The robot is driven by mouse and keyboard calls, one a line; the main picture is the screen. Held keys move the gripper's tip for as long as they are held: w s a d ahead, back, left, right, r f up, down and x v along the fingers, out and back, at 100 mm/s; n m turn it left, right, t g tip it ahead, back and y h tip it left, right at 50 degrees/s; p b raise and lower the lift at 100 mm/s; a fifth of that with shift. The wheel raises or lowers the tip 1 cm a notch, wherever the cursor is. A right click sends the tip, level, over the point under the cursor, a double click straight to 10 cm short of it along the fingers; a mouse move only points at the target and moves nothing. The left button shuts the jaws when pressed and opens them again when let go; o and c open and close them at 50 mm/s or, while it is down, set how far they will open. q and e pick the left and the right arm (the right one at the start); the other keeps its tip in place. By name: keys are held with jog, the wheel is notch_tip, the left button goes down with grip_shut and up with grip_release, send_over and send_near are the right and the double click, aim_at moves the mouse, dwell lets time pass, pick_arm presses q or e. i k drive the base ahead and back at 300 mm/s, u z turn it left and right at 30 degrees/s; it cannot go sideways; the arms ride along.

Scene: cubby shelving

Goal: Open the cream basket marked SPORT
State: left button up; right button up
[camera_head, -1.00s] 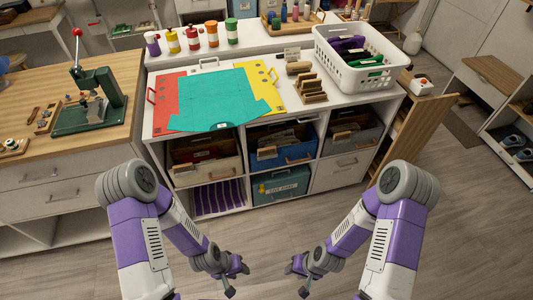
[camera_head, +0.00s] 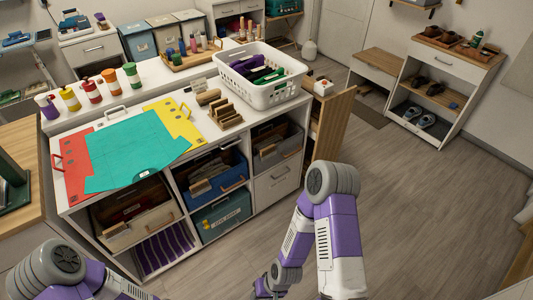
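A cream basket (camera_head: 143,229) sits in the upper left cubby of the white shelving unit (camera_head: 107,279), with darker contents showing at its open top. I cannot read a SPORT mark on it. No other basket in view clearly carries that word. My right gripper (camera_head: 262,290) shows only in part at the bottom edge, low over the floor and apart from the shelving. Its fingers are too cut off to tell their opening. My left arm comes in at the bottom left, and its gripper is outside the picture.
Beside the cream basket are a blue basket (camera_head: 230,182) and a grey basket (camera_head: 290,148). Below are a teal labelled box (camera_head: 222,215), purple dividers (camera_head: 165,250) and a white drawer (camera_head: 277,186). A white crate (camera_head: 285,94) stands on top. Floor at right is clear.

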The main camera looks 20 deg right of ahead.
aim_at(168, 211)
jog(key=u, duration=0.65)
jog(key=i, duration=0.6)
jog(key=u, duration=0.9)
